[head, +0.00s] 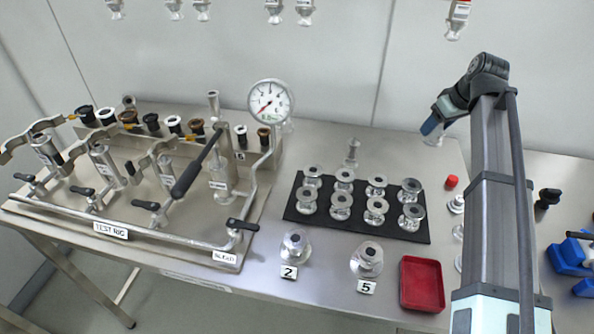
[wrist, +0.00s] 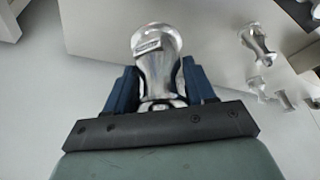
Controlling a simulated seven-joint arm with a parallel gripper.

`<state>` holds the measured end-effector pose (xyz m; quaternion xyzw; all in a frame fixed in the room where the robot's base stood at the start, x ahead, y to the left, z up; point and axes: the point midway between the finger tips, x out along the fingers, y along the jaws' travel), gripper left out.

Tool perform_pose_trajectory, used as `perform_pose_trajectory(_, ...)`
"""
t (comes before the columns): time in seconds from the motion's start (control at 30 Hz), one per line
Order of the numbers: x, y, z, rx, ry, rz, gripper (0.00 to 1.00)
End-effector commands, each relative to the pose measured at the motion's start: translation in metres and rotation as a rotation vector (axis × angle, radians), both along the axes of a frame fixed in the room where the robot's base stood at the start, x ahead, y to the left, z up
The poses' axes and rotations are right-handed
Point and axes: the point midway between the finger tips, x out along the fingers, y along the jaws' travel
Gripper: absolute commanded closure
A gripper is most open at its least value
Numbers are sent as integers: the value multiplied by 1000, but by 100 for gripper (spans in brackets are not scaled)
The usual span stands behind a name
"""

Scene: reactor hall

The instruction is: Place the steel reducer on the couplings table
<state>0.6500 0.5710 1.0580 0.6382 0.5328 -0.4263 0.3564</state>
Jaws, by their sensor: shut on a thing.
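My gripper (head: 432,129) is at the upper right of the head view, above the back right part of the steel table (head: 330,150). Its blue fingers are shut on a shiny steel reducer, which shows clearly between them in the wrist view (wrist: 156,65). The reducer has a wide round end away from the gripper, a narrower waist, and a small label on it. In the head view only a small part of the reducer (head: 434,140) shows below the fingers. I cannot tell which surface is the couplings table, as no label names it.
A black mat (head: 293,213) holds several steel fittings. Fittings stand by tags 2 (head: 295,245) and 5 (head: 367,259). A red tray (head: 422,284), a red cap (head: 451,182) and loose fittings (head: 457,204) are to the right. The test rig (head: 140,185) fills the left.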

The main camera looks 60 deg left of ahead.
Motion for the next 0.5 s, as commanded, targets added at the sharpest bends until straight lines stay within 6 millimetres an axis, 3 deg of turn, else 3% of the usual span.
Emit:
perform_pose_trajectory(0.03,-14,18,1,0,0,47,86)
perform_pose_trajectory(0.2,-62,68,1,1,0,200,86)
perform_pose_trajectory(0.5,-138,132,1,0,0,425,86)
